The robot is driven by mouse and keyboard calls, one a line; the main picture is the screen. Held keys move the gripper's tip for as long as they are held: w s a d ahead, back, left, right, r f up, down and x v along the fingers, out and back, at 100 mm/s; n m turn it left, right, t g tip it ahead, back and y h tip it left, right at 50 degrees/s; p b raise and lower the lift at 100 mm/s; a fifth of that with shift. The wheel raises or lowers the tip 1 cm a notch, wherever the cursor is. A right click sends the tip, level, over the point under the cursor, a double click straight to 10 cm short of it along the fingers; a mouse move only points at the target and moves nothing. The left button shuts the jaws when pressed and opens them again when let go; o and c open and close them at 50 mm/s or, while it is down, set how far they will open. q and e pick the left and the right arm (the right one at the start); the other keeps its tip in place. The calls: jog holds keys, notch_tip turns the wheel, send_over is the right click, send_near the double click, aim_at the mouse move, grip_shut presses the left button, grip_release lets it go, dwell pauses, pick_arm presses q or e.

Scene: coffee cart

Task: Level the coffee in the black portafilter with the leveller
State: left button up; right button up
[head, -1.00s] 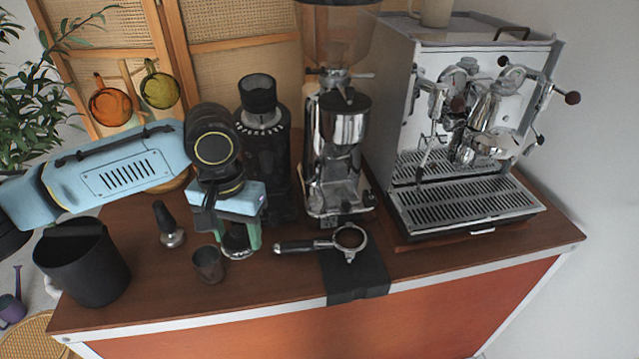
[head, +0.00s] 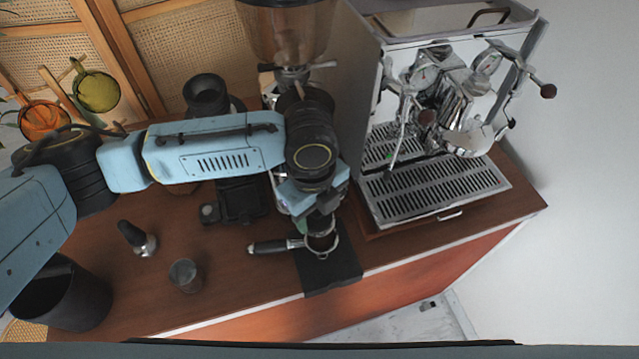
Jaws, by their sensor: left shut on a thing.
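The black portafilter (head: 268,247) lies on the black mat (head: 335,277) at the counter's front, its handle pointing left and its metal basket ring at the right end. My left gripper (head: 320,208) points down over the basket, its jaws mostly hidden by its own wrist. It is shut on the leveller (head: 320,226), of which only a small dark part shows below the jaws. The leveller is at or just above the basket; I cannot tell whether it touches the coffee, which is hidden. My right gripper is not in view.
A black bin (head: 70,300) is at the far left. Grinders stand behind my arm, one with a clear hopper (head: 285,30). The espresso machine (head: 435,190) fills the right side.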

pick_arm(q)
jog(key=shift+d+m, duration=0.35)
jog(key=shift+m, duration=0.15)
jog(key=shift+s+f+b, duration=0.1)
jog(key=shift+f+b, duration=0.65)
jog(key=shift+b, duration=0.15)
notch_tip(320, 180, down, 3)
jog(key=b, duration=0.3)
jog(key=shift+f+b, duration=0.15)
jog(key=shift+b, duration=0.15)
jog(key=shift+p, duration=0.35)
jog(key=shift+f, duration=0.3)
jog(key=shift+p, duration=0.65)
jog(key=shift+f, duration=0.45)
dwell(1.0)
